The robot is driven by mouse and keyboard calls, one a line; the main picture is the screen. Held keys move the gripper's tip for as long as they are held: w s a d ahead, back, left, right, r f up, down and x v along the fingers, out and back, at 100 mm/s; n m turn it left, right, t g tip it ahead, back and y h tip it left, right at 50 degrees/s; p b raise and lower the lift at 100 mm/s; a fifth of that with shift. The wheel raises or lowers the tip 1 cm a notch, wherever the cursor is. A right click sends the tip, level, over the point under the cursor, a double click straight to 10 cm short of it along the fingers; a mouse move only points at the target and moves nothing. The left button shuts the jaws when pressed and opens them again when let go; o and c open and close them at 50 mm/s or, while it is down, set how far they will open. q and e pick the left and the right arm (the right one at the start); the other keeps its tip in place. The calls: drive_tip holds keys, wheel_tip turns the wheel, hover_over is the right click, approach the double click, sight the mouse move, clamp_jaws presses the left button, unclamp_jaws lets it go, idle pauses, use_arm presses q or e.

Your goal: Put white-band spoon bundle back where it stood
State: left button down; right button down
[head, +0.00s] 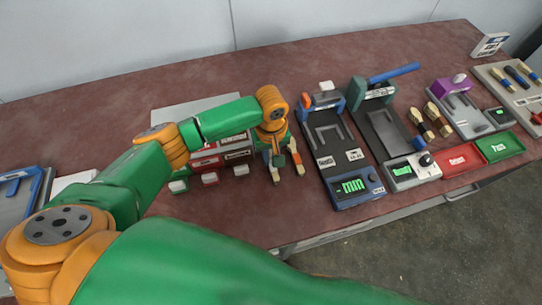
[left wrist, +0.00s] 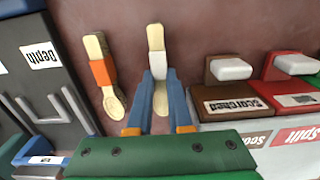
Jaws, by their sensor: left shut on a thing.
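The white-band spoon bundle (left wrist: 156,40) is pale wood with a white band around its middle. My left gripper (left wrist: 160,76) is shut on it, one blue finger on each side at the band. In the head view my left gripper (head: 274,158) points down over the table, with the bundle mostly hidden by its fingers. I cannot tell whether the bundle touches the table. The orange-band spoon bundle (left wrist: 103,72) lies beside it, apart and roughly parallel, and also shows in the head view (head: 295,157). My right gripper is not in view.
A "Depth" gauge (head: 325,130) stands just right of the bundles. A box labelled "Scorched" (left wrist: 230,98) and a "Split" box (left wrist: 290,92) are on the other side. Red (head: 460,160) and green (head: 499,147) trays lie at right. Bare tabletop (head: 250,215) is in front.

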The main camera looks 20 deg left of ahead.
use_arm(q)
drive_tip(key=c, duration=0.8)
unclamp_jaws()
drive_tip(key=shift+c, duration=0.2)
wheel_tip(320, 180, up, 12)
drive_tip(key=shift+p, duration=0.35)
